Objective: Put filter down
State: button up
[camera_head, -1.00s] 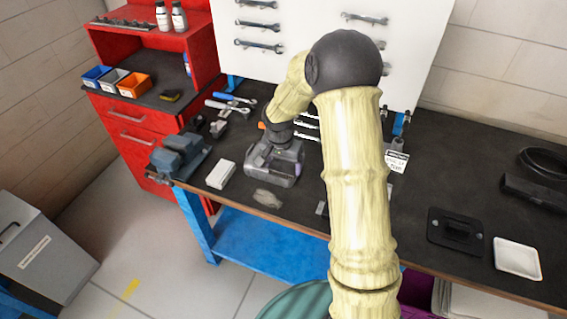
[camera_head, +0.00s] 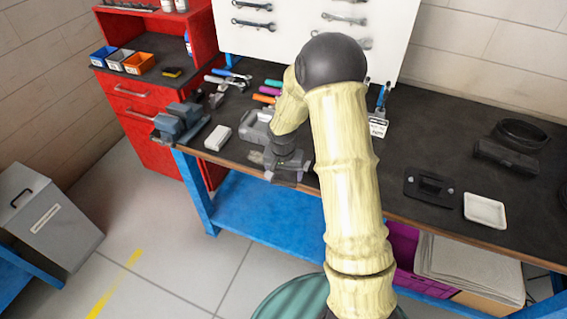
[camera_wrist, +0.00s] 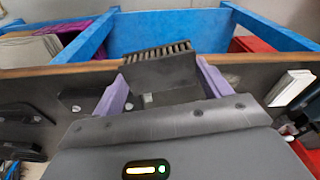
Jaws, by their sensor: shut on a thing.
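The filter (camera_wrist: 160,70) is a dark block with pale pleats along its upper edge. In the wrist view it sits between the two purple fingers of my gripper (camera_wrist: 162,76), which is shut on it. In the head view my gripper (camera_head: 287,170) is low near the bench's front edge, and the filter cannot be made out clearly there. A grey housing (camera_head: 256,125) lies on the bench just behind and left of my gripper, partly covered by my arm.
The dark workbench (camera_head: 400,150) holds a vise (camera_head: 180,122), a white box (camera_head: 217,138) and several hand tools at left. A black plate (camera_head: 428,187) and a white tray (camera_head: 485,210) lie at right. Bare bench lies between my arm and the plate.

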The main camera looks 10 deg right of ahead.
jog(key=s+f+n, duration=0.5)
jog(key=s+f, duration=0.1)
jog(key=f, duration=0.5)
jog(key=shift+s+f+y, duration=0.15)
jog(key=shift+y, duration=0.15)
jog(key=shift+d, duration=0.1)
jog(key=shift+a, duration=0.2)
